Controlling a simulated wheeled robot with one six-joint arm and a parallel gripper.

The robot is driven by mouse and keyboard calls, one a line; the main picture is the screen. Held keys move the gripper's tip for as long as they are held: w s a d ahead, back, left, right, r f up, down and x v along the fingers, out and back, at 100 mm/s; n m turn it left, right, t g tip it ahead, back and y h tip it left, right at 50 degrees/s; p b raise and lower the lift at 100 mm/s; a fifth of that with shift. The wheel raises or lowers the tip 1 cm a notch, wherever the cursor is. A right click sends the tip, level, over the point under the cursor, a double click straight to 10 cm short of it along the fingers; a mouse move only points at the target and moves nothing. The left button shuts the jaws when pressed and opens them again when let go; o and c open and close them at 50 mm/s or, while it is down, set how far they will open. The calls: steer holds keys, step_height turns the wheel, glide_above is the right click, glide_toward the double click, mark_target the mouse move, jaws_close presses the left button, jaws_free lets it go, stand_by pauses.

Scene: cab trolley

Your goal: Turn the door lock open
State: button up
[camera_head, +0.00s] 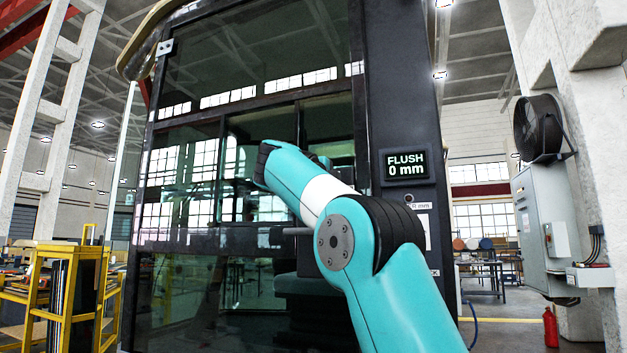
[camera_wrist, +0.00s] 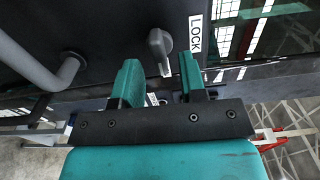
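The lock (camera_wrist: 158,44) is a small grey turn lever on the dark cab door. It shows in the wrist view beside a white label (camera_wrist: 195,33) reading LOCK. My gripper (camera_wrist: 160,66) is open, with its two teal fingers apart. In that view the lever's lower end lies in line with the gap, just beyond the fingertips. I cannot tell whether a finger touches it. In the head view the glazed cab door (camera_head: 190,238) looks closed; my arm hides the lock and the gripper tips.
A grey tubular door handle (camera_wrist: 52,76) stands left of the lock in the wrist view. A display (camera_head: 405,165) right of the door reads FLUSH 0 mm. A yellow rack (camera_head: 67,285) stands at left, and a grey electrical cabinet (camera_head: 541,231) at right.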

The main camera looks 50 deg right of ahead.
steer(key=p+v, duration=0.1)
steer(key=v, duration=1.4)
steer(key=shift+a+f, duration=0.1)
